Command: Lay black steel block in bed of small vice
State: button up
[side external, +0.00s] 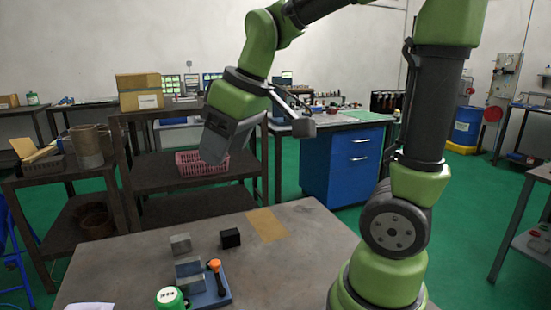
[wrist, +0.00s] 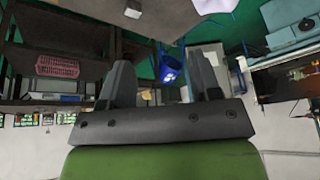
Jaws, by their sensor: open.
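The black steel block (side external: 230,238) sits on the grey table, left of a tan sheet. The small vice (side external: 214,294) stands nearer the front, with a blue base, grey jaws and an orange-knobbed handle (side external: 214,265). Its bed is too small in view to make out clearly. My gripper (side external: 212,156) is raised well above the table, tilted down and to the left, apart from block and vice. In the wrist view my gripper (wrist: 161,72) shows two dark fingers spread apart with nothing between them. The block and vice cannot be made out in the wrist view.
A lighter grey block (side external: 180,243) sits left of the black block. A green-and-white round item (side external: 170,298) is beside the vice at the front. The tan sheet (side external: 266,224) lies flat; the table (side external: 300,255) is clear to its right. Shelves with a pink basket (side external: 202,163) stand behind.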

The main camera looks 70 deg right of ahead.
jog(key=s+a+m+t+y, duration=0.1)
jog(key=s+a+m, duration=0.3)
jog(key=s, duration=0.6)
jog(key=shift+a+r+m+t, duration=0.3)
jog(key=shift+a+t, duration=0.1)
jog(key=shift+t, duration=0.3)
jog(key=shift+o, duration=0.4)
jog(key=shift+s, duration=0.1)
